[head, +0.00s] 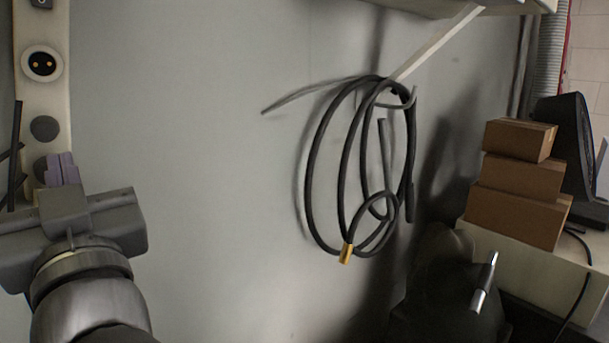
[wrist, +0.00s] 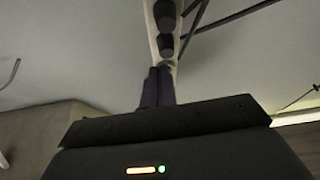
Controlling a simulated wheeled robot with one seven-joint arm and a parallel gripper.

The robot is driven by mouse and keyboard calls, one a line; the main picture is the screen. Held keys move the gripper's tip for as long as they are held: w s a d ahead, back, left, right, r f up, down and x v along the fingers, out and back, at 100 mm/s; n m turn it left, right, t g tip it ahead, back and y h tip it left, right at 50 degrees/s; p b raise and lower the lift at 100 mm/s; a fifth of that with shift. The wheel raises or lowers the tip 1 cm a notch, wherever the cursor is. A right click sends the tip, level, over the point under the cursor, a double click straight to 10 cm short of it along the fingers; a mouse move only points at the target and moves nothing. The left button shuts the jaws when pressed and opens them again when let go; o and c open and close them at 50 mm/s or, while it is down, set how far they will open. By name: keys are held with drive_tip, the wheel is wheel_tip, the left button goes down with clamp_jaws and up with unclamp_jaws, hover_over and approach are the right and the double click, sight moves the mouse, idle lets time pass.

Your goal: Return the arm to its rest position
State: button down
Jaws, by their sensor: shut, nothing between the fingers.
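My gripper (head: 62,168) is at the far left of the head view, with its two purple fingers together and nothing between them. It points up toward a pale panel strip (head: 43,97) on the grey wall. The strip carries a round socket (head: 42,64) and dark round knobs. The fingertips overlap the lowest knob in the head view; I cannot tell whether they touch it. In the wrist view the shut fingers (wrist: 158,86) point at the lower end of the strip (wrist: 153,40), below its dark round knobs.
A coiled black hose (head: 345,165) hangs on the wall at the middle. Stacked cardboard boxes (head: 515,212) stand at the right. Dark cables cross near the strip in the wrist view. The wall between the strip and the hose is bare.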

drive_tip(key=w+d+f+g+h, duration=0.3)
drive_tip(key=w+d+f+h, duration=0.15)
drive_tip(key=w+f, duration=0.85)
drive_tip(key=w+d+f+m+g+h, duration=0.1)
drive_tip(key=w+d+f+h, duration=0.2)
drive_tip(key=d+f, duration=0.4)
drive_tip(key=w+d+f+m+g+h, duration=0.1)
drive_tip(key=w+d+f+g+h, duration=0.1)
drive_tip(key=d+f, duration=0.45)
drive_tip(key=s+d+f+m+g+h, duration=0.3)
drive_tip(key=s+d+f+g, duration=0.1)
drive_tip(key=d+f, duration=0.6)
drive_tip(key=s+d+f+m+g+h, duration=0.3)
drive_tip(key=s+d+f, duration=0.4)
drive_tip(key=d+f, duration=0.3)
drive_tip(key=d+g, duration=0.1)
drive_tip(key=d, duration=0.2)
drive_tip(key=shift+g, duration=0.3)
drive_tip(key=shift+w, duration=0.1)
